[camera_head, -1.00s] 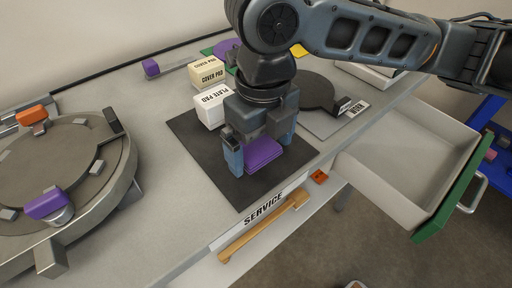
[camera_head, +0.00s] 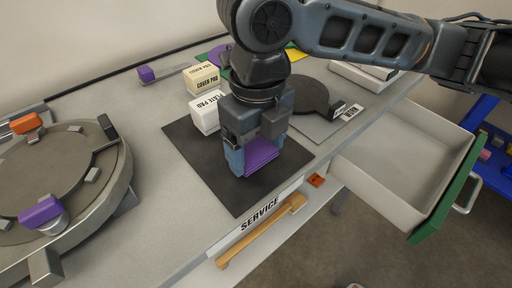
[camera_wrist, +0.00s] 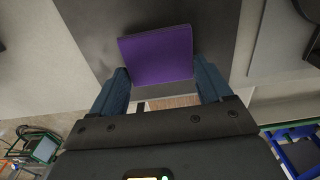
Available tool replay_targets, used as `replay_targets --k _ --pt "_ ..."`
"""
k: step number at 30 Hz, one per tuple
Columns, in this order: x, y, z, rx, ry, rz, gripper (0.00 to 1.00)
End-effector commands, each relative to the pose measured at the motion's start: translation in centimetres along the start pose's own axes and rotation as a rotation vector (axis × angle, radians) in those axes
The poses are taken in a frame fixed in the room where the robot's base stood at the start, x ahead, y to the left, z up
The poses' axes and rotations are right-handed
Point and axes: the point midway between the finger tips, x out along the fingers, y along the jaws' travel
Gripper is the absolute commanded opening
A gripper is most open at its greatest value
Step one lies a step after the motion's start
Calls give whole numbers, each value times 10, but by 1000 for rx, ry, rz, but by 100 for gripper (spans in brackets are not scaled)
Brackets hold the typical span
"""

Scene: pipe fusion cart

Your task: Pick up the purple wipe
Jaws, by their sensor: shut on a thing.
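The purple wipe (camera_head: 262,154) is a flat, folded purple block over the black mat (camera_head: 222,189) marked by the SERVICE label. My gripper (camera_head: 254,161) points down over the mat, with its two blue-grey fingers shut on the wipe's sides. In the wrist view the wipe (camera_wrist: 157,55) sits between the two fingertips (camera_wrist: 160,78). I cannot tell whether the wipe is clear of the mat or still touching it. Part of the wipe is hidden behind the fingers in the head view.
A plate pad box (camera_head: 206,113) and a cover pad box (camera_head: 201,78) stand behind the mat. A round fixture (camera_head: 62,190) with purple and orange clamps is at left. An open drawer (camera_head: 400,166) juts out at right.

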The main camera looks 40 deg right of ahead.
Motion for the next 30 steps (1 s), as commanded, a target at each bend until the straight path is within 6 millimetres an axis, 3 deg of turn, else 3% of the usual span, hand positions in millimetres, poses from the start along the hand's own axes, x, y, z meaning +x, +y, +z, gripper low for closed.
replay_targets --k 7,21,30 --pt "-36 0 0 -2 -4 -1 50" --pt "-91 -68 -70 4 -3 -2 50" --pt "-100 -80 -83 1 -2 -2 50"
